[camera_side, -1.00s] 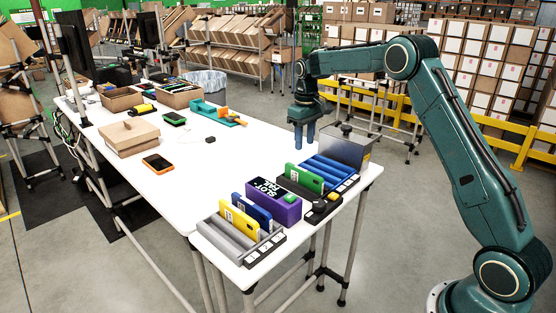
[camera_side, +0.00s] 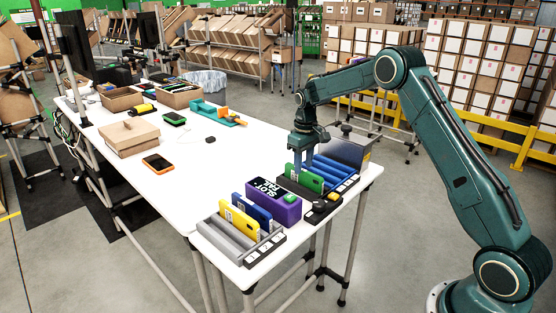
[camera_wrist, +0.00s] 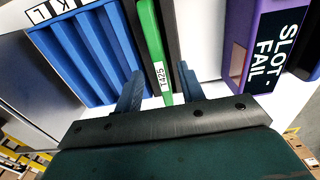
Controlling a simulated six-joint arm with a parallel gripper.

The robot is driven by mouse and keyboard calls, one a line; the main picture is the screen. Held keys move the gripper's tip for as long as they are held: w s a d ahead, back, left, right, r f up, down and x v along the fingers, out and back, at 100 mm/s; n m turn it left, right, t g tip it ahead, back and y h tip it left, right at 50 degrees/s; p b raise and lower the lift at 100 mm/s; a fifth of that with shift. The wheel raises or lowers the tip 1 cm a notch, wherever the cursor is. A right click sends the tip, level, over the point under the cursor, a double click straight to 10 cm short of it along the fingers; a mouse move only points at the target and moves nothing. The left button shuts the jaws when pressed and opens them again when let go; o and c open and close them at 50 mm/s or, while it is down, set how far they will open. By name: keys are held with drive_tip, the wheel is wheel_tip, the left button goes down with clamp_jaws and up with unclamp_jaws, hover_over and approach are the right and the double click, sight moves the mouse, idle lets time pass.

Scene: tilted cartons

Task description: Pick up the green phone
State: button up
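My gripper (camera_side: 303,163) is above and behind the phone, pointing down. In the wrist view my gripper (camera_wrist: 160,88) is open, with one finger on each side of the line of the phone. I cannot tell whether a finger touches it.
The blue-slotted rack (camera_side: 332,171) lies right of the phone. A purple SLOT-FAIL box (camera_side: 286,211) stands close on its left. A grey rack (camera_side: 222,238) holds yellow and blue phones farther left. A metal box (camera_side: 347,150) stands behind.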

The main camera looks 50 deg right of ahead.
sight(304, 170)
drive_tip(key=shift+s+f, duration=0.1)
drive_tip(key=shift+f, duration=1.8)
clamp_jaws()
